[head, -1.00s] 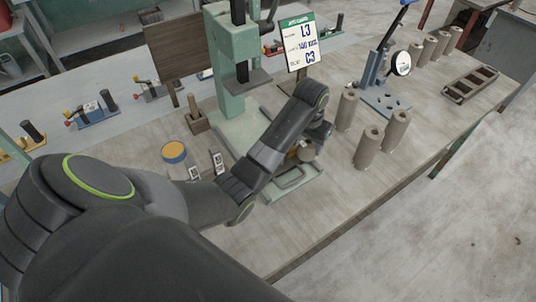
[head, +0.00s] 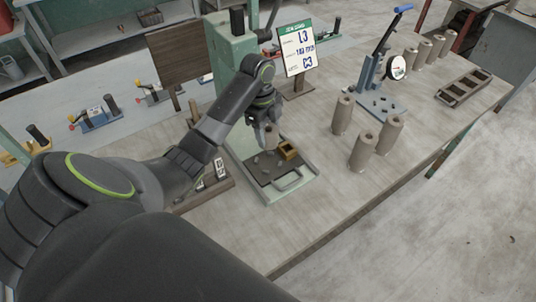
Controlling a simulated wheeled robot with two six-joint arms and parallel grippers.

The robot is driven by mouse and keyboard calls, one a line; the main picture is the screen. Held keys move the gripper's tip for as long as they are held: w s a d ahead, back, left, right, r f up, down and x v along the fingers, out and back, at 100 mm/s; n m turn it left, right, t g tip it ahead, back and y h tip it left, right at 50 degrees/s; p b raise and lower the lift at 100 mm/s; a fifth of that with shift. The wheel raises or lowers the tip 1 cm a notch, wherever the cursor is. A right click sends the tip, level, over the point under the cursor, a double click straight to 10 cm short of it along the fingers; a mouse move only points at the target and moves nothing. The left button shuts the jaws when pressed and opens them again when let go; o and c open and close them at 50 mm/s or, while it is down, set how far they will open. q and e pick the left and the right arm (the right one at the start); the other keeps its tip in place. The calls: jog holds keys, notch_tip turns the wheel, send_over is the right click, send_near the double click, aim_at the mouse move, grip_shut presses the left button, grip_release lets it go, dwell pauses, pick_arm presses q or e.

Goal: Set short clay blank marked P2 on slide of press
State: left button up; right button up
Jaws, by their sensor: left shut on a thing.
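The press (head: 232,62) is a pale green machine at the upper middle. Its slide (head: 291,183) extends toward me, with a dark plate, a front handle and small grey clay bits on it. A small brass-coloured block (head: 287,150) sits at the slide's right side. My left gripper (head: 268,124) points down over the back part of the slide. It is shut on a short grey-brown clay blank (head: 271,139), which is partly hidden by the fingers. I cannot read a mark on it, nor tell whether it touches the plate. My right gripper is out of view.
Several taller clay cylinders, including one (head: 361,152), stand right of the slide. A blue lever tool (head: 373,88) with a dial, a slotted tray (head: 468,87) and a sign (head: 298,48) stand further back. The bench front right of the slide is clear.

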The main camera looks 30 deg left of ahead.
aim_at(268, 144)
pick_arm(q)
notch_tip(268, 144, down, 5)
jog(key=b, duration=0.5)
jog(key=shift+f, duration=2.45)
jog(key=shift+f, duration=0.1)
jog(key=o, duration=0.9)
jog(key=shift+c, duration=0.2)
